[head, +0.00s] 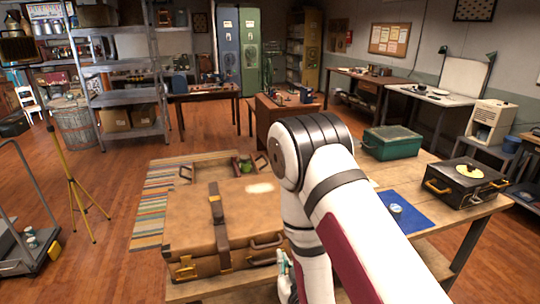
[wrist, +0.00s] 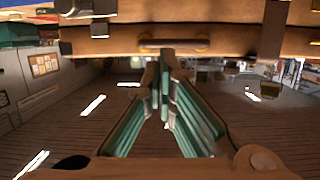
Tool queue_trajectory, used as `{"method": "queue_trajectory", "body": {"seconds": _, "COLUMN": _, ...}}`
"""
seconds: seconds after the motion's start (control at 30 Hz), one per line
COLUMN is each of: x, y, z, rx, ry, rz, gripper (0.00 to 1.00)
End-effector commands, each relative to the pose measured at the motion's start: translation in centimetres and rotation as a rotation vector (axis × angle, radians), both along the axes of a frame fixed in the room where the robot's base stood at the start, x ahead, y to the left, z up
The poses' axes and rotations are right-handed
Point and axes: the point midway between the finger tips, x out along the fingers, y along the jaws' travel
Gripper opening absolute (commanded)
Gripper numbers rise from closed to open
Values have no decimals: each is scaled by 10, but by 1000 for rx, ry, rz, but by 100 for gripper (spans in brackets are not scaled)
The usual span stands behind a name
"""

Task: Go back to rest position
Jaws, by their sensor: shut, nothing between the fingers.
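My gripper (wrist: 165,62) is shut and empty, with its teal-lined fingers meeting at the tips in the wrist view. In the head view only a little of my gripper (head: 285,272) shows, low beside my white arm, near the front right corner of a brown suitcase (head: 190,215). The suitcase lies closed on the wooden table (head: 475,217). Its side with a handle also shows across the top of the wrist view (wrist: 110,42). I cannot tell whether the fingertips touch it. My arm hides part of the table.
A wooden tray (head: 210,167) is behind the suitcase.

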Motion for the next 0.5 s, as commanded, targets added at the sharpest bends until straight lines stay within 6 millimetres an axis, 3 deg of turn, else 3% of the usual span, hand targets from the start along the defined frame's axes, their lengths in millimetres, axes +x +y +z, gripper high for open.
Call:
{"method": "queue_trajectory", "body": {"seconds": 0.2, "x": 27, "y": -10, "z": 40, "rx": 2, "ry": 86, "rz": -43, "gripper": 0}}
{"method": "queue_trajectory", "body": {"seconds": 0.5, "x": 38, "y": -30, "z": 95, "rx": -4, "ry": 215, "rz": -85, "gripper": 0}}
